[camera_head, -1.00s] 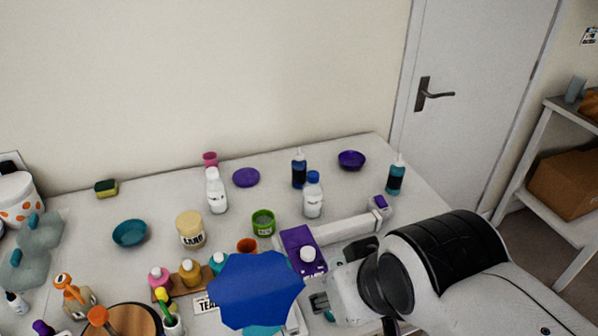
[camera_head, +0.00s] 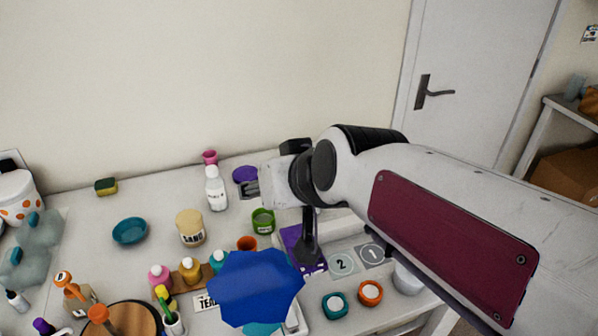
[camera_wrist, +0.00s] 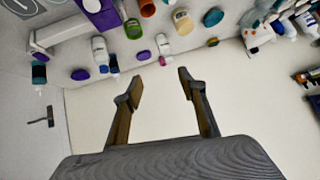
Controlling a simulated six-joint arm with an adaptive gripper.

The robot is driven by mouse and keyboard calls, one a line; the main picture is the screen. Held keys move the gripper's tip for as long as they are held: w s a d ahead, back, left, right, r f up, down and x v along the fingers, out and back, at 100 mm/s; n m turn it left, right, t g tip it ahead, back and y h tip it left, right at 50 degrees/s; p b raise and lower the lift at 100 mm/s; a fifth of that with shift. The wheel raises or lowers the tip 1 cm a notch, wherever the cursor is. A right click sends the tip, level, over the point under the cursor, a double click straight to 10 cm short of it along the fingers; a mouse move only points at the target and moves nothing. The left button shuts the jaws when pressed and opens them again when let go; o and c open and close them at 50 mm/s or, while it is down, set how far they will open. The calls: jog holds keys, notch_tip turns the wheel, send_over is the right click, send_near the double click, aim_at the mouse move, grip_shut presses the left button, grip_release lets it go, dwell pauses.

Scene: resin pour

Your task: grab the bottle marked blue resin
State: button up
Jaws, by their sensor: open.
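My gripper (camera_head: 247,188) is open and empty, its fingers pointing left near the purple lid. Its two spread fingers also show in the wrist view (camera_wrist: 160,77). A white bottle with a white cap (camera_head: 215,187) stands just left of the fingertips. In the wrist view it appears (camera_wrist: 163,44) beyond the gap between the fingers. My arm hides both in the head view. I cannot read which label says blue resin.
A teal bottle (camera_wrist: 39,73) is farther along the table. A blue sheet-like shape (camera_head: 256,288) covers the front. The wall rises behind the table.

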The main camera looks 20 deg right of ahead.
jog(key=w+d+r+m+t+h, duration=0.1)
jog(key=w+r+m+t+h, duration=0.15)
jog(key=w, duration=1.05)
jog(key=w+d+r+m+t+h, duration=0.1)
jog(key=w+r+m+t+h, duration=0.15)
jog(key=w, duration=1.15)
jog(key=w+d+f+m+h, duration=0.4)
jog(key=w+d+f+h, duration=0.1)
jog(key=f+h, duration=0.1)
jog(key=s+d+f+m+g+h, duration=0.1)
jog(key=f+g+h, duration=0.1)
jog(key=f, duration=0.3)
jog(key=s+d+f+m+g+h, duration=0.2)
jog(key=f+g+h, duration=0.1)
jog(key=f+h, duration=0.1)
jog(key=shift+s+f+g+h, duration=0.3)
jog(key=shift+f+h, duration=0.1)
jog(key=shift+f, duration=0.25)
jog(key=shift+d+f, duration=0.1)
